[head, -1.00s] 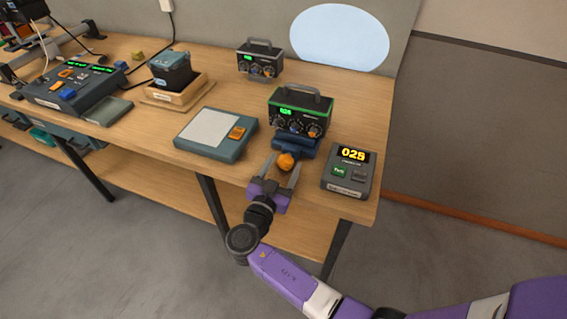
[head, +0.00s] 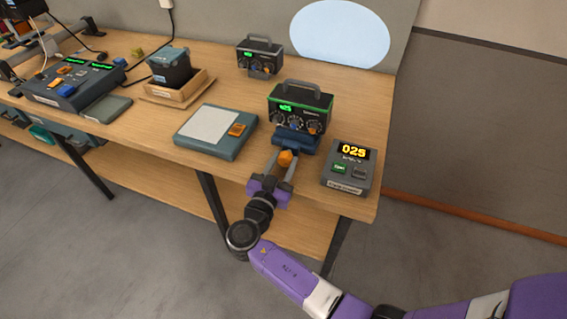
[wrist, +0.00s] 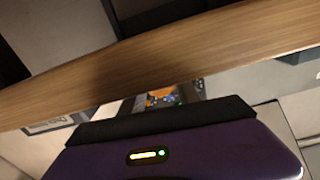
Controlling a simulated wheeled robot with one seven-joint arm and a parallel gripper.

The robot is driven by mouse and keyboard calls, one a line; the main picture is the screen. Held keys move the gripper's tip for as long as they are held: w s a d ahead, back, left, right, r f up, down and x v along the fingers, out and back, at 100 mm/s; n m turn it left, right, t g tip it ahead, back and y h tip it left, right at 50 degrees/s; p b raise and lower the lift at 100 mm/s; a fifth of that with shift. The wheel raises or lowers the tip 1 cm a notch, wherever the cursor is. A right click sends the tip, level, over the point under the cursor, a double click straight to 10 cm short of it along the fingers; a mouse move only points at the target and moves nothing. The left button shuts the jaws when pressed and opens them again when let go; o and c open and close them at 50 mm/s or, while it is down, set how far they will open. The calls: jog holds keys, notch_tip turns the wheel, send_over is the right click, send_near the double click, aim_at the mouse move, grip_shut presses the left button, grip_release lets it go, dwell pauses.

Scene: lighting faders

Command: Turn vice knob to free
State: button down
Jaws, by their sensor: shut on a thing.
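The blue vice (head: 296,143) stands near the front edge of the bench, with a black, green-trimmed fader box (head: 300,107) in or on it. The vice's orange knob (head: 286,158) faces the front edge. My gripper (head: 284,162) reaches in from the front, with its two grey fingers shut on the knob, one on each side. In the wrist view, a small orange patch, probably the knob (wrist: 160,93), shows just beyond the dark edge of my purple gripper body. The lower part of the knob is hidden by the fingers.
A grey counter box (head: 349,168) reading 025 stands close on the right. A flat teal unit with a pale pad (head: 214,131) lies to the left. A second fader box (head: 260,57) stands behind. The bench's front edge (wrist: 80,90) crosses the wrist view.

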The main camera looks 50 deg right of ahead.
jog(key=shift+n+b, duration=1.1)
jog(key=shift+n, duration=1.3)
jog(key=c, duration=0.9)
grip_release()
jog(key=shift+f, duration=0.1)
